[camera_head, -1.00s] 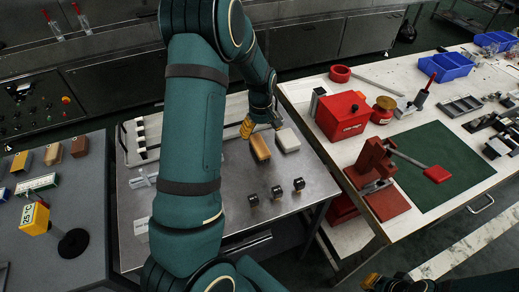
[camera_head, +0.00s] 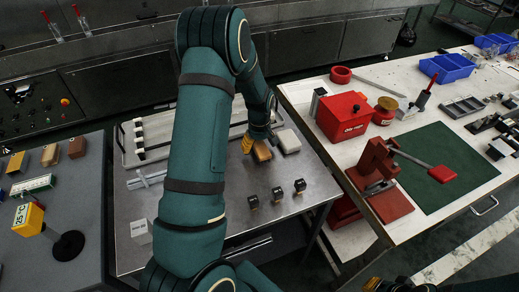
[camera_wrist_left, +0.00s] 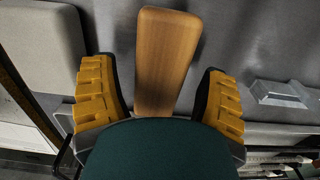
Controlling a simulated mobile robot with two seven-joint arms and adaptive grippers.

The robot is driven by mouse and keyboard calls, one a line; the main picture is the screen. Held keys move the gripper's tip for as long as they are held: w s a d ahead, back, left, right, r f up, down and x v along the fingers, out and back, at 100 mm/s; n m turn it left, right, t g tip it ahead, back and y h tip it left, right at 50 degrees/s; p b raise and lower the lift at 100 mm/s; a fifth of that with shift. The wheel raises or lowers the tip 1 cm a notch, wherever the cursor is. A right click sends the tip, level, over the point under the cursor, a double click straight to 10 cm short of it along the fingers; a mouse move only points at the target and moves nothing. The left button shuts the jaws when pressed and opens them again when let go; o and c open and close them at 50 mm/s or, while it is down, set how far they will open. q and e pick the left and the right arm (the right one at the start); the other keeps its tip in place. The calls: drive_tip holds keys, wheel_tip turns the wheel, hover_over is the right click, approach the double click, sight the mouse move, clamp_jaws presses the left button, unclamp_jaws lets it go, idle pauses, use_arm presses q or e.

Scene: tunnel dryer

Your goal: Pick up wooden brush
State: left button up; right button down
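The wooden brush (camera_head: 262,150) lies on the steel table, partly covered by my left gripper (camera_head: 254,141). In the left wrist view the brush's smooth brown wooden top (camera_wrist_left: 166,55) lies lengthwise between the two yellow-padded fingers of my left gripper (camera_wrist_left: 159,95). The fingers stand apart, with a gap on each side of the wood, so the gripper is open. The near end of the brush is hidden by the gripper's dark body. Of my right gripper, only a yellow-tipped part (camera_head: 373,282) shows at the bottom edge; its state cannot be made out.
A pale block (camera_head: 288,141) lies close to the right of the brush. Several small black-topped pieces (camera_head: 276,193) stand nearer on the steel table (camera_head: 235,215). A railed tray (camera_head: 150,140) is behind left. A white bench with a red box (camera_head: 345,116) stands at right.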

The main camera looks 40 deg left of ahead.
sight(260, 145)
use_arm(q)
drive_tip(key=c, duration=0.9)
drive_tip(key=shift+c, duration=0.2)
wheel_tip(260, 145, up, 10)
drive_tip(key=shift+r+p, duration=0.1)
drive_tip(key=shift+p, duration=1.15)
